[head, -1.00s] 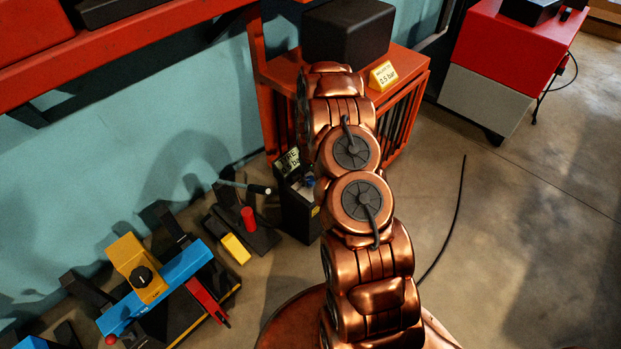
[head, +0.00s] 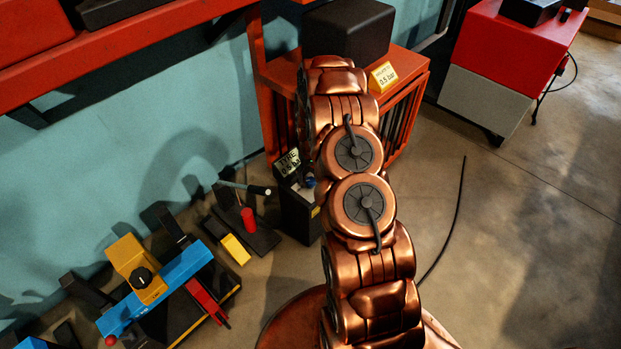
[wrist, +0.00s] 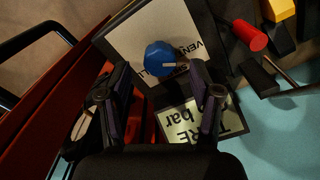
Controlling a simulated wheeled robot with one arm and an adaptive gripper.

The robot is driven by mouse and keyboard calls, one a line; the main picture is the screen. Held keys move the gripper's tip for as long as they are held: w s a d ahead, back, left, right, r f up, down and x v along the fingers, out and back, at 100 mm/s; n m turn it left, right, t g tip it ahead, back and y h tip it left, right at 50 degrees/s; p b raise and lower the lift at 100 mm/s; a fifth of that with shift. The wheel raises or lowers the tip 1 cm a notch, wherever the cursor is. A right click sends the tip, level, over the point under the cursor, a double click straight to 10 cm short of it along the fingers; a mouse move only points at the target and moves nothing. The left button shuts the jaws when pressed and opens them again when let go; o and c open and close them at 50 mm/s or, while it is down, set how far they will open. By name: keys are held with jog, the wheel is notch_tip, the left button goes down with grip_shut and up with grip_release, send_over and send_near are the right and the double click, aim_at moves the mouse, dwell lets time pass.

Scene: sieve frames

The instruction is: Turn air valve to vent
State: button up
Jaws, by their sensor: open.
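The air valve is a blue knob (wrist: 160,58) with a pale pointer, on a light panel (wrist: 135,35) on top of a dark box. The lettering beside the knob is partly covered; "VEN" is legible to its right. In the wrist view my gripper (wrist: 160,68) is open, its two dark fingers apart on either side of the knob's near edge. I cannot tell whether they touch it. A lit display (wrist: 190,122) reading "bar" upside down lies behind the right finger. In the head view the dark box (head: 299,212) stands beside my arm, which hides my gripper.
An orange stand (head: 408,67) with a yellow "0.5 bar" sign (head: 382,76) is right behind the box.

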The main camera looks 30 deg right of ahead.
aim_at(310, 180)
notch_tip(310, 180, up, 10)
jog(key=shift+f, duration=0.2)
dwell(0.5)
